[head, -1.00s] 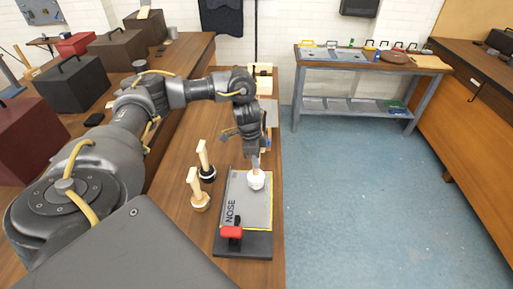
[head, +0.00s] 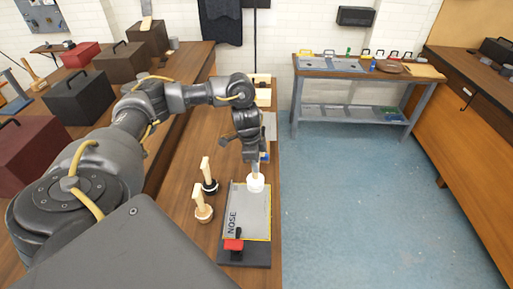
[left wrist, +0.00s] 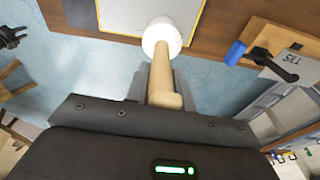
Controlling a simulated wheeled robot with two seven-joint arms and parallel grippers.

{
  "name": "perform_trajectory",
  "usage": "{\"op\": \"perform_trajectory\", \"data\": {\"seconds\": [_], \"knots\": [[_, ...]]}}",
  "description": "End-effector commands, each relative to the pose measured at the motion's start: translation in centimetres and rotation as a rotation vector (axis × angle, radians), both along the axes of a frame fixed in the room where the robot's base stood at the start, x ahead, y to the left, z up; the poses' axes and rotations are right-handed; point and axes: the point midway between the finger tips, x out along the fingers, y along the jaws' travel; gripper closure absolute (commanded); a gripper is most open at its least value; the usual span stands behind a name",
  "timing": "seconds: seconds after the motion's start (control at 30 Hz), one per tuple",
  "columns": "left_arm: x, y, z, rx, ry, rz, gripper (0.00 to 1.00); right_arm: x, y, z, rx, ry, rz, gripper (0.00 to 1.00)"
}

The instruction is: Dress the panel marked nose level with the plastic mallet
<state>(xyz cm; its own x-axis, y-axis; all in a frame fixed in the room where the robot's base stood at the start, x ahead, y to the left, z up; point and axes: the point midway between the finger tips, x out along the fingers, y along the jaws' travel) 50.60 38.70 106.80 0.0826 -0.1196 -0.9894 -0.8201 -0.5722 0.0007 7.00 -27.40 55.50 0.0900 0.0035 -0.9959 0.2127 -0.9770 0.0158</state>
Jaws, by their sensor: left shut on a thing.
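The panel marked NOSE (head: 252,213) is a grey sheet with yellow edging, lying on a dark board on the bench. The mallet with a white head (head: 255,183) is upright, head down, at the panel's far edge. My left gripper (head: 254,164) is shut on its pale handle. In the left wrist view the white head (left wrist: 162,37) overlaps the edge of the panel (left wrist: 128,14); I cannot tell whether they touch. A dark gripper-like part at the left edge of that view seems to be my right gripper (left wrist: 12,37); its jaws are unclear.
A black-headed mallet (head: 209,187) and a tan-headed mallet (head: 203,214) stand left of the panel. A red-handled clamp (head: 234,244) sits at its near end. A panel marked SILL (left wrist: 298,62) with a blue-handled clamp (left wrist: 236,52) lies farther along. Open floor (head: 340,200) is to the right.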

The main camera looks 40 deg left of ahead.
Motion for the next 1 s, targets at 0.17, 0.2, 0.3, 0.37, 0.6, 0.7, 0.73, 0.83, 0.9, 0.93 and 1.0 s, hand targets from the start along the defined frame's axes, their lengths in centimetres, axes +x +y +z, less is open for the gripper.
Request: {"op": "perform_trajectory", "data": {"seconds": [0.17,0.2,0.3,0.37,0.6,0.7,0.73,0.83,0.9,0.93,1.0], "knots": [[-3.1,-2.3,1.0,-0.002,0.000,-0.007,1.00,0.0,0.0,1.2,0.000,-0.001,0.000,0.64],[-3.7,-2.9,1.3,-0.002,-0.002,-0.008,1.00,0.0,0.0,1.2,0.000,-0.001,0.000,0.64],[-5.0,-3.9,1.7,-0.001,-0.003,-0.005,1.00,0.0,0.0,1.2,0.000,0.000,0.000,0.64],[-5.6,-4.3,1.8,-0.001,-0.004,-0.004,1.00,0.0,0.0,1.2,0.000,0.000,0.000,0.64],[-6.2,-4.7,2.0,-0.001,0.000,0.001,1.00,0.0,0.0,1.2,0.000,0.000,0.000,0.64],[-6.2,-4.7,2.0,-0.001,0.000,0.001,1.00,0.0,0.0,1.2,0.000,0.000,0.001,0.64],[-6.2,-4.7,2.0,-0.001,0.000,0.001,1.00,0.0,0.0,1.2,0.000,0.000,0.001,0.64],[-6.2,-4.7,2.0,-0.001,0.000,0.001,1.00,0.0,0.0,1.2,0.000,0.000,0.001,0.64],[-6.2,-4.7,2.0,-0.001,-0.001,0.000,1.00,0.0,0.0,1.2,0.000,0.000,0.001,0.64],[-6.2,-4.7,2.0,-0.001,-0.001,0.000,1.00,0.0,0.0,1.2,0.000,0.000,0.000,0.64],[-6.2,-4.7,2.1,-0.002,-0.001,0.000,1.00,0.1,0.0,1.2,0.000,-0.001,0.000,0.64]]}}
